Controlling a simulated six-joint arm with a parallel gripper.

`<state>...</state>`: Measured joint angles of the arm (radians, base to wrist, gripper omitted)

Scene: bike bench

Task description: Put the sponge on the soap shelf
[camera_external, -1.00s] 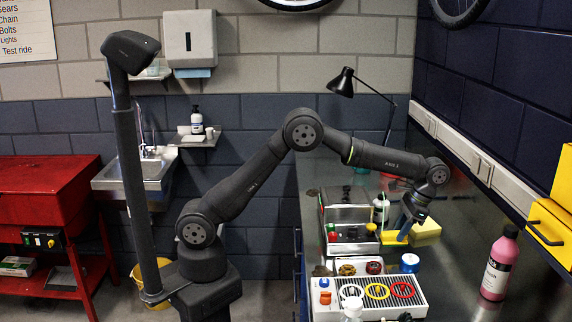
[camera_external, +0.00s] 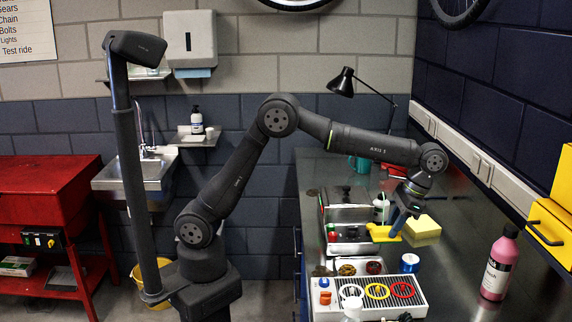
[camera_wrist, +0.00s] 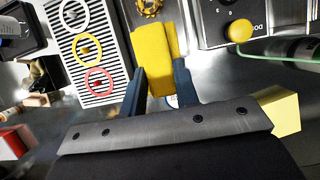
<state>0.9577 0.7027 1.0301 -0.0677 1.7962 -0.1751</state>
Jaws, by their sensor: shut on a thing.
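My gripper (camera_external: 400,222) is shut on a bright yellow, long, soft-looking piece (camera_external: 381,233). In the wrist view this yellow piece (camera_wrist: 152,60) stands out between the two dark fingers (camera_wrist: 160,92). A pale yellow block (camera_external: 423,228) sits on the bench just right of my gripper, apart from it; it also shows at the right of the wrist view (camera_wrist: 283,108). I cannot tell for sure which of the two is the sponge. The soap shelf (camera_external: 209,141) is on the wall right of the sink, with a soap bottle (camera_external: 197,122) on its middle.
A pink bottle (camera_external: 498,264) stands at the right. A black lamp (camera_external: 342,82) and the sink (camera_external: 137,175) are farther back.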

